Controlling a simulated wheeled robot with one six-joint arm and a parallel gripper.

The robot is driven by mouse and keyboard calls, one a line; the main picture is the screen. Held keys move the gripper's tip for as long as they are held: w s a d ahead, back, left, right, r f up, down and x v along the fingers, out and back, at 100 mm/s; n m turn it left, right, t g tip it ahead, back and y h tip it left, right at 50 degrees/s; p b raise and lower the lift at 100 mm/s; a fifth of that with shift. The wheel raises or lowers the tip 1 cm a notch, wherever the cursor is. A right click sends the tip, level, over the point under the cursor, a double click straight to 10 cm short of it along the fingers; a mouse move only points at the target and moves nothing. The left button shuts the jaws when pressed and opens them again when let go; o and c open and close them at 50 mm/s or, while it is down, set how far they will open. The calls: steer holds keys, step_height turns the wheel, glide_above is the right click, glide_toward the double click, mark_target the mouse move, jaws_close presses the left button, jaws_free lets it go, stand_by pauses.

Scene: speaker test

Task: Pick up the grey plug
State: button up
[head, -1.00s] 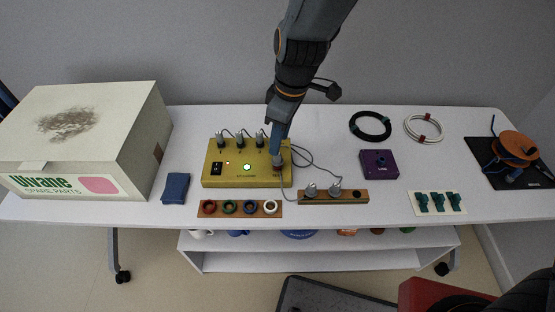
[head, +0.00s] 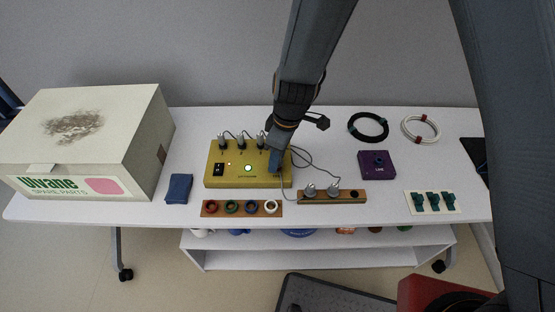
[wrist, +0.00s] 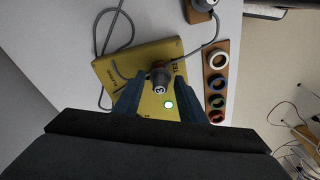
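A grey plug (wrist: 159,80) with a red ring at its base stands in the yellow box (head: 230,180), at the box's right end by the printed lettering. In the wrist view the two fingers of my gripper (wrist: 158,90) are on either side of this plug, with a small gap showing; it looks open. In the head view my gripper (head: 276,161) is low over the box's right end and hides this plug. Other grey plugs (head: 240,143) stand along the back of the box. Two more grey plugs (head: 309,190) stand in a wooden strip (head: 345,197).
Grey cables (head: 308,158) loop beside the box. A strip of coloured rings (head: 240,213) lies in front. A blue cloth-like block (head: 178,188) and a large carton (head: 85,140) are left. A purple box (head: 376,164) and cable coils (head: 369,127) are right.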

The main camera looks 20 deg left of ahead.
steer(key=shift+c, duration=0.2)
jaws_close()
steer(key=shift+r, duration=0.1)
step_height(320, 180, up, 10)
steer(key=shift+f+b, duration=0.1)
steer(key=shift+b, duration=1)
steer(key=shift+r+p, duration=1.4)
steer(key=shift+r, duration=0.6)
